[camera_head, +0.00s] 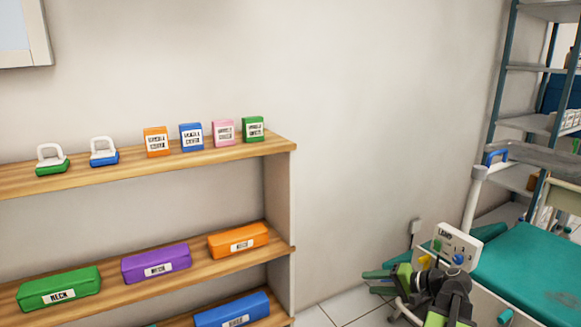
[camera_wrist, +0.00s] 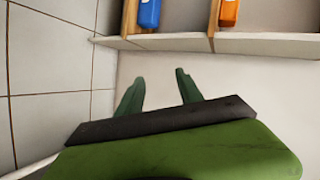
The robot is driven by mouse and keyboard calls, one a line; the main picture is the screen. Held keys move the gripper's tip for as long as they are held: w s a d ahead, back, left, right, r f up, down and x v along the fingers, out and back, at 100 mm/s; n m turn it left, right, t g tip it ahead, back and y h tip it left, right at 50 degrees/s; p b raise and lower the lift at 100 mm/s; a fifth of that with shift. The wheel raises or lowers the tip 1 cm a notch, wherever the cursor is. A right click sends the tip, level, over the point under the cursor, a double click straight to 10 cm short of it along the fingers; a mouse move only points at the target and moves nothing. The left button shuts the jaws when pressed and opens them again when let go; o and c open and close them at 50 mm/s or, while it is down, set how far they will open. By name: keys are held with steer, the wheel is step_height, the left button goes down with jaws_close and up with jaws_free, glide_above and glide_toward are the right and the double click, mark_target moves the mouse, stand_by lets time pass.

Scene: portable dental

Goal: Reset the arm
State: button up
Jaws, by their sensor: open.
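My gripper (camera_head: 376,282) is at the lower right of the head view, in front of the wall and to the right of the wooden shelf unit. Its green fingers point left. In the wrist view my gripper (camera_wrist: 158,90) has its two green fingers apart, with nothing between them. My dark arm links show behind it at the bottom of the head view.
The wooden shelf unit (camera_head: 279,199) on the left holds small boxes, handled items and long labelled cases. A white labelled panel (camera_head: 458,241) stands right behind my arm. A teal padded surface (camera_head: 530,262) and metal rack (camera_head: 495,90) are at right.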

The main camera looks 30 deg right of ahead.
steer(key=w+a+f+n+g+y, duration=0.15)
steer(key=w+a, duration=0.25)
steer(key=a, duration=0.5)
steer(key=w+a+f+n+g+p, duration=0.1)
steer(key=w+a+n+g, duration=0.25)
steer(key=a, duration=0.65)
steer(key=w+a+f+n+g+y, duration=0.1)
steer(key=w+a, duration=0.4)
steer(key=a, duration=0.4)
steer(key=s+a+f+n+g+h+p, duration=0.1)
steer(key=s+a+f+n+g+h, duration=0.15)
steer(key=a, duration=0.75)
steer(key=s+a+f+n+g+h, duration=0.1)
steer(key=a+f+n+g, duration=0.25)
steer(key=a, duration=0.75)
steer(key=s+d+h, duration=0.1)
steer(key=d+h, duration=0.3)
steer(key=d, duration=0.3)
step_height(320, 180, up, 37)
steer(key=p, duration=3.8)
steer(key=shift+a+r+m+t, duration=0.15)
steer(key=shift+a+m+t, duration=0.05)
steer(key=shift+m+t, duration=0.1)
steer(key=shift+c, duration=0.2)
steer(key=shift+c, duration=0.5)
